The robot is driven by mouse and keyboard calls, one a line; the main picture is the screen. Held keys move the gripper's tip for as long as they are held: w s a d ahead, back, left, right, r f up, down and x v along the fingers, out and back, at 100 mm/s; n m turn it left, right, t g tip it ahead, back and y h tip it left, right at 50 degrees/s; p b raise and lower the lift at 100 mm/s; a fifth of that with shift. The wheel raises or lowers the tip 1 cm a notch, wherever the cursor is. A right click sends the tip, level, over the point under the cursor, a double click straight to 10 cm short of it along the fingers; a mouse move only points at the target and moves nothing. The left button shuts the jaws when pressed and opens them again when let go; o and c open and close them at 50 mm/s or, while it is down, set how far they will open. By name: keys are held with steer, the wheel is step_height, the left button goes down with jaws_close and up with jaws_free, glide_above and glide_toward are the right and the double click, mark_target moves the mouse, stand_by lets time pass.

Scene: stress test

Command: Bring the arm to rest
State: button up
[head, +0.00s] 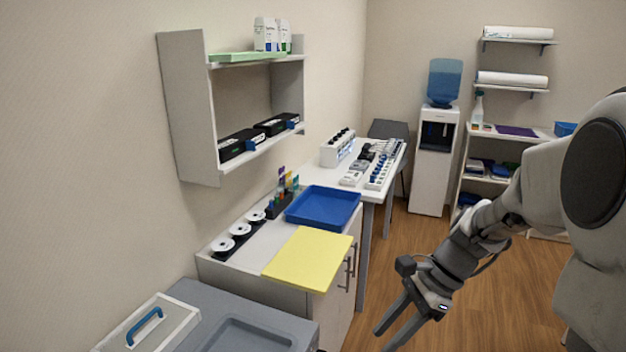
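My gripper (393,326) hangs at the end of my arm in the lower right of the head view, over the wooden floor. Its two fingers point down and to the left and are spread apart, with nothing between them. It is to the right of the cabinet and touches nothing that I can see. My arm is bent, coming in from the right edge of the view.
A white cabinet carries a yellow board (309,258), a blue tray (323,207) and several white discs (223,244). A grey unit (262,325) stands in front. A wall shelf (187,110) hangs above. A water cooler (431,165) stands behind. The floor (400,250) is clear.

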steer(key=s+r+n+t+h+p, duration=0.4)
steer(key=s+r+n+t+h, duration=0.2)
steer(key=s+r+n, duration=0.6)
step_height(320, 180, up, 4)
steer(key=n, duration=0.4)
steer(key=shift+s+d+t, duration=0.35)
steer(key=shift+d+t, duration=0.05)
steer(key=shift+o, duration=0.3)
